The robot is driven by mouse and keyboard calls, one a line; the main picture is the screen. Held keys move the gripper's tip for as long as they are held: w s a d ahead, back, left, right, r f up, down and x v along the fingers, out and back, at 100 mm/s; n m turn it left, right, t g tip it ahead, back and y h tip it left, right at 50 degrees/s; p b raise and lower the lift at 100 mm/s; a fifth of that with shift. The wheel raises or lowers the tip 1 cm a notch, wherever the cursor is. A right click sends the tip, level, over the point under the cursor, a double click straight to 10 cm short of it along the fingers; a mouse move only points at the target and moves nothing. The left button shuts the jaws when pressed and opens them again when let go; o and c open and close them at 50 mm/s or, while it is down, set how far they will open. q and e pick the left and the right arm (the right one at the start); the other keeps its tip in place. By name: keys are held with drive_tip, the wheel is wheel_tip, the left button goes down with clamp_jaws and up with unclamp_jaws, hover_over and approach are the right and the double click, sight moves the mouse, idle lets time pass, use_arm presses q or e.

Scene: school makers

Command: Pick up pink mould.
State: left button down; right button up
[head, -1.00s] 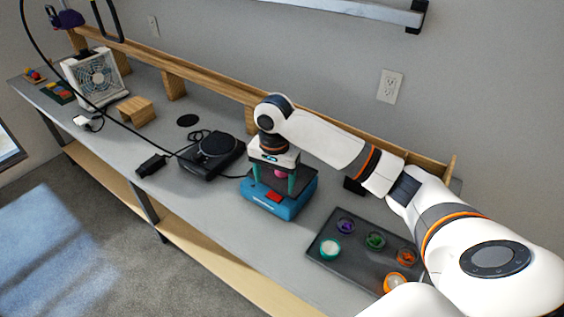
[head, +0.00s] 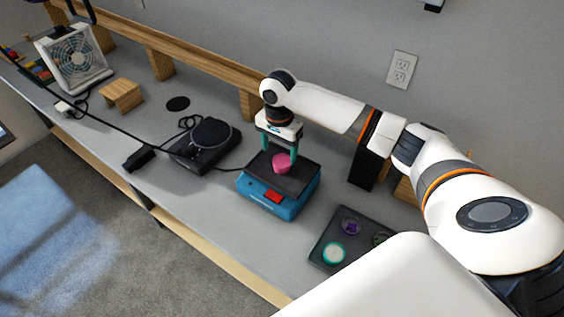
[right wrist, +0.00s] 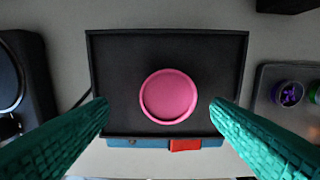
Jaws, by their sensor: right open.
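The pink mould (head: 281,164) is a small round piece lying on the black top plate (head: 302,181) of a blue machine (head: 266,199). In the right wrist view the mould (right wrist: 168,96) looks like a shallow round dish near the middle of the plate. My right gripper (head: 279,155) points down over the plate with its teal fingers apart. In the right wrist view the fingers (right wrist: 160,125) stand left and right of the mould, with clear gaps and nothing between them gripped. My left gripper is not in view.
A black turntable-like device (head: 206,145) stands left of the blue machine. A dark tray (head: 324,258) with small cups is in front right, partly hidden by my arm. A wooden block (head: 122,96) and a fan (head: 76,62) stand farther left. A wooden rail runs along the wall.

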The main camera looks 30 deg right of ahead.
sight(282, 160)
drive_tip(key=f, duration=0.2)
drive_tip(key=f+p, duration=0.1)
drive_tip(key=shift+s+d+f, duration=0.25)
drive_tip(key=shift+s+f, duration=0.05)
drive_tip(key=shift+s, duration=0.05)
drive_tip(key=shift+f, duration=0.55)
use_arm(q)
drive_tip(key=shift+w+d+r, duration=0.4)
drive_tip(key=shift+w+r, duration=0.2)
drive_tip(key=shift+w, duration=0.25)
use_arm(e)
drive_tip(key=c, duration=1)
